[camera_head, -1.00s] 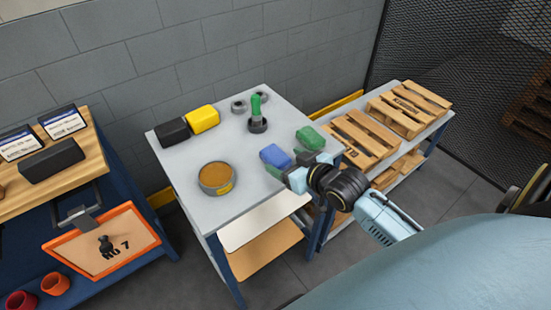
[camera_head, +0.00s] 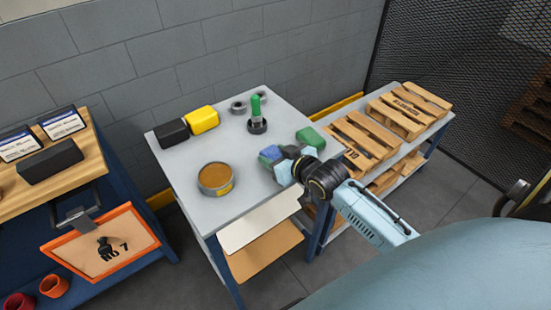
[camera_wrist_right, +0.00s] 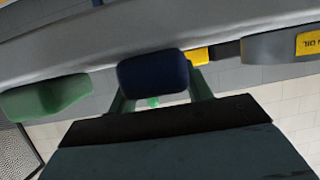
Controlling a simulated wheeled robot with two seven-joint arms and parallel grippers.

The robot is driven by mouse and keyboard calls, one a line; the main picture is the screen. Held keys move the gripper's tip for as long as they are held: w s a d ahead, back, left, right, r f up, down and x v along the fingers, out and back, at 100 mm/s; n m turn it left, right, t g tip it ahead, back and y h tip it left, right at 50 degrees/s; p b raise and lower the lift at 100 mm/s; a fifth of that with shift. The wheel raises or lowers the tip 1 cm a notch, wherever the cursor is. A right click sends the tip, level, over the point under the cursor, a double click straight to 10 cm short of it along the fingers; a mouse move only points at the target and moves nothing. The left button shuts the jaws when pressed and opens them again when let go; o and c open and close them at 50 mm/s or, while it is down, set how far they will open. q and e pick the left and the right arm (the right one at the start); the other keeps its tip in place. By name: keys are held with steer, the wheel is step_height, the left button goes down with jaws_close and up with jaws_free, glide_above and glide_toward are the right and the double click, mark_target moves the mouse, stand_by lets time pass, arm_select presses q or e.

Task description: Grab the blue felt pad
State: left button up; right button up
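The blue felt pad (camera_head: 270,152) lies near the right edge of the grey table (camera_head: 225,125). My right gripper (camera_head: 281,161) reaches in from the right and is at the pad, covering part of it. In the right wrist view the pad (camera_wrist_right: 154,76) looks dark blue and fills most of the space between my two spread fingers (camera_wrist_right: 160,88). I cannot tell whether the fingers touch its sides. My left gripper is not in view.
A green block (camera_head: 311,138) lies just beyond the gripper. A brown-topped round tin (camera_head: 215,178), a black block (camera_head: 171,133), a yellow block (camera_head: 203,119) and a green-handled tool (camera_head: 256,108) stand on the table. Wooden pallets (camera_head: 365,137) are at right.

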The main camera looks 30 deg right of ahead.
steer(key=shift+c, duration=0.9)
